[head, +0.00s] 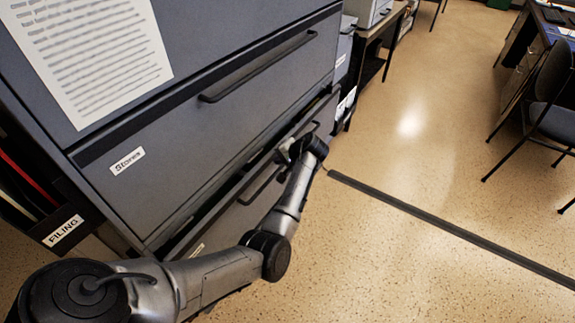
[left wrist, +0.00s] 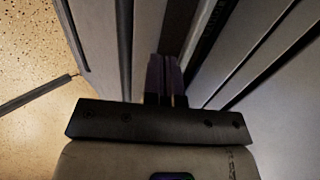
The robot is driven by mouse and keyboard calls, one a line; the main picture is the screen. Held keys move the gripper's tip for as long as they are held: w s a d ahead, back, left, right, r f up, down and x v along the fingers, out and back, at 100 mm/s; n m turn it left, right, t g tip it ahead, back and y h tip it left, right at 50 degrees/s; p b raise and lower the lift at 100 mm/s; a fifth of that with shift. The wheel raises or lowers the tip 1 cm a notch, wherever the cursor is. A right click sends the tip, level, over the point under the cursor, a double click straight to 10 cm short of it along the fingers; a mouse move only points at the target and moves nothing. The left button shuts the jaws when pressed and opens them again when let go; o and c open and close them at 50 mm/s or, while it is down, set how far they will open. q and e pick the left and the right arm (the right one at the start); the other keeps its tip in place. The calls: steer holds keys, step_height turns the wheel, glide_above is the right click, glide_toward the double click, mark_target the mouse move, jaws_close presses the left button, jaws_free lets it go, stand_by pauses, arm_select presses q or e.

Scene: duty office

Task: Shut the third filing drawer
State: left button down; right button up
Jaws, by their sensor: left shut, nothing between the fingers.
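The grey filing cabinet (head: 230,110) fills the left of the head view. A wide drawer front (head: 215,125) with a dark bar handle and a white label is in its middle. Below it, past a dark gap, is a lower drawer (head: 225,222) with its own bar handle, partly hidden by my left arm. I cannot tell for certain which drawer is the third or how far it stands out. My left gripper (head: 300,150) is at the right end of the lower drawer. Its fingers (left wrist: 165,80) are shut and empty, close to grey panels; contact is unclear. My right gripper is out of view.
A printed sheet (head: 85,45) is on the cabinet's upper front. A FILING label (head: 63,230) marks a unit at the left. A side table (head: 372,55) stands beyond the cabinet. Speckled floor (head: 400,150) is open to the right, crossed by a dark strip (head: 450,228). A chair (head: 550,100) stands far right.

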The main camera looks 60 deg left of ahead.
mark_target(270, 154)
arm_select(q)
steer(key=shift+s+a, duration=0.2)
steer(key=shift+a, duration=0.15)
steer(key=p, duration=0.1)
steer(key=a+p, duration=0.1)
steer(key=s+a+p, duration=0.1)
steer(key=p, duration=0.1)
steer(key=shift+a+r, duration=0.2)
steer(key=shift+r, duration=0.05)
steer(key=shift+s+a+f+p, duration=0.2)
steer(key=shift+s+a+p, duration=0.05)
steer(key=shift+a, duration=0.3)
steer(key=shift+s+a+f+p, duration=0.2)
steer(key=shift+a+p, duration=0.05)
steer(key=shift+a, duration=0.25)
